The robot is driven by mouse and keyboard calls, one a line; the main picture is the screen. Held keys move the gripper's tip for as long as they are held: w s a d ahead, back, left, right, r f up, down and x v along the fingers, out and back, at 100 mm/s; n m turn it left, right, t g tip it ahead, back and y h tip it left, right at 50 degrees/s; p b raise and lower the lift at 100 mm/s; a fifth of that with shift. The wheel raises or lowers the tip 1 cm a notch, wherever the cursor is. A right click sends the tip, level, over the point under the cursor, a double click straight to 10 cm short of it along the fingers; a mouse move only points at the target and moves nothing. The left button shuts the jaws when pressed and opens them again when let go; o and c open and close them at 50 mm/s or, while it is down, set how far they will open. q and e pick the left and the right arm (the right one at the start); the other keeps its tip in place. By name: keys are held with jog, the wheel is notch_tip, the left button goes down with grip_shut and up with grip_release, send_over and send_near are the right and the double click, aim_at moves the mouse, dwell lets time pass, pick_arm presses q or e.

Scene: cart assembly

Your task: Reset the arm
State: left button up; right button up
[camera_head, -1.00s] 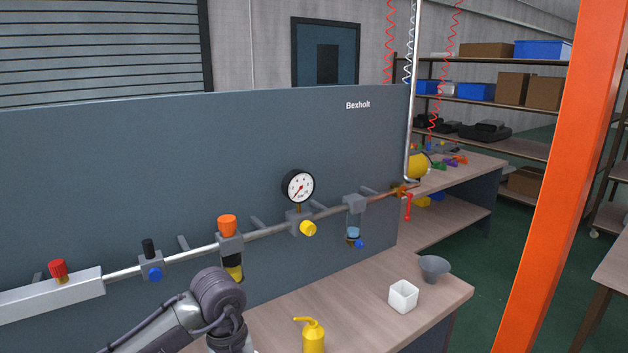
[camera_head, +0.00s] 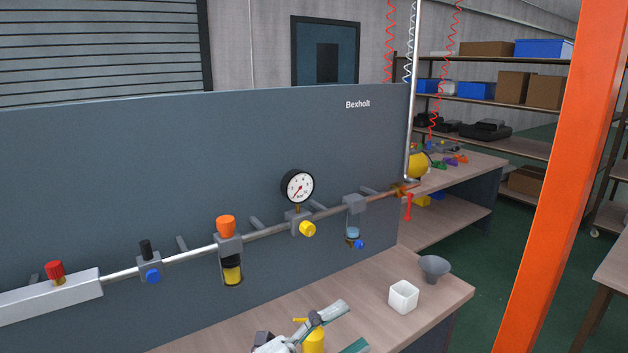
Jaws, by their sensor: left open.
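My left gripper (camera_head: 354,324) is at the bottom edge of the head view, low over the bench. Its two pale fingers are spread apart, with nothing seen between them. A yellow oil can (camera_head: 313,341) with a spout stands at the bench front, close beside the gripper and partly hidden by it. I cannot tell whether they touch. Most of my left arm is below the picture. My right gripper is not in view.
A white square cup (camera_head: 403,297) and a grey funnel-like bowl (camera_head: 435,268) stand on the bench (camera_head: 373,292) at right. Behind, a pipe with a gauge (camera_head: 297,186) and valves runs along the grey panel (camera_head: 200,150). An orange post (camera_head: 553,180) rises at right.

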pick_arm(q)
jog(key=w+a+f+n+t+y, duration=0.1)
jog(key=w+a+n+t+y, duration=0.1)
jog(key=a+n+t+y, duration=0.6)
jog(key=w+a+f+n+t+y, duration=0.2)
jog(key=w+a+n+t+y, duration=0.25)
jog(key=n, duration=0.45)
jog(key=s+a+f+n+g+y, duration=0.3)
jog(key=a+f+n+y, duration=0.15)
jog(key=f, duration=0.25)
jog(key=s+a+f+n+g+y, duration=0.35)
jog(key=a+f, duration=0.25)
jog(key=f, duration=0.2)
jog(key=s+a+f+g, duration=0.1)
jog(key=s+f+g, duration=0.5)
jog(key=s, duration=0.4)
jog(key=s+a+f+g, duration=0.1)
jog(key=s+f+g, duration=0.5)
jog(key=s, duration=0.5)
jog(key=s+f+b+x, duration=0.1)
jog(key=s+x, duration=0.2)
jog(key=x, duration=1)
jog(key=s+x, duration=0.3)
jog(key=x, duration=1.1)
jog(key=s+a+f+g+b, duration=0.1)
jog(key=s+a+f, duration=0.1)
jog(key=s+f, duration=1.4)
jog(key=shift+s+a+f+m, duration=0.2)
jog(key=shift+a+f+m, duration=0.2)
jog(key=shift+f, duration=0.5)
